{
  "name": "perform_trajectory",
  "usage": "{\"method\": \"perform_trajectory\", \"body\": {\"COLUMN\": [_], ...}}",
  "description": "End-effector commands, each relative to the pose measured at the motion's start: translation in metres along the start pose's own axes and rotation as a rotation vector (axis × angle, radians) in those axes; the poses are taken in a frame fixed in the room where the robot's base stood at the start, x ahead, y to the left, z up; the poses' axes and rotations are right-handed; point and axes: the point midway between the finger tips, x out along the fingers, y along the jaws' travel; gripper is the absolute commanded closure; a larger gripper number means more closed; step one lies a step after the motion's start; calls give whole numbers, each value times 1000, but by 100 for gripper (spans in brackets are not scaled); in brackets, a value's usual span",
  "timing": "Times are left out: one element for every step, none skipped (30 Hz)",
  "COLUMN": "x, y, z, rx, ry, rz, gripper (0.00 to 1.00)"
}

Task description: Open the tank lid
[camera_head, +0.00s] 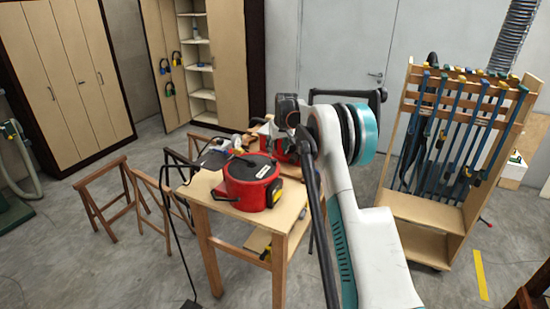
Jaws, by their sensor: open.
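A red tank (251,195) stands upright on the near part of a wooden table. Its dark round lid (250,167) lies flat on top and looks closed, with a pale label on it. A second red tank or pot (284,150) is behind it, partly hidden by my arm. My gripper (292,122) is above and behind the near tank, to its right in the picture, apart from its lid. It is open; its fingers are small and hard to make out against the dark parts of my arm.
The wooden table (287,218) has other small items at its back. Wooden trestles (104,199) stand at left. A clamp rack (425,208) stands at right. Cabinets (75,75) line the back. A dark cable or hose runs down beside the table. Grey floor is clear at front left.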

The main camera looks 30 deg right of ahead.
Motion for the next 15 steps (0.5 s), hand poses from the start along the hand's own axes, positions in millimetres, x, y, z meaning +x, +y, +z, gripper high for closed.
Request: {"method": "perform_trajectory", "body": {"x": [11, 16, 23, 28, 33, 40, 44, 48, 52, 56, 59, 62, 64, 66, 68], "y": [0, 0, 0, 0, 0, 0, 0, 0, 0, 0, 0, 0, 0, 0, 0], "z": [0, 0, 0, 0, 0, 0, 0, 0, 0, 0, 0, 0, 0, 0, 0], "rx": [0, 0, 0, 0, 0, 0, 0, 0, 0, 0, 0, 0, 0, 0, 0], "ry": [0, 0, 0, 0, 0, 0, 0, 0, 0, 0, 0, 0, 0, 0, 0], "rz": [0, 0, 0, 0, 0, 0, 0, 0, 0, 0, 0, 0, 0, 0, 0], "gripper": [55, 55, 55, 55, 55, 55, 55, 55, 55, 55, 55, 55, 55, 55, 55]}}
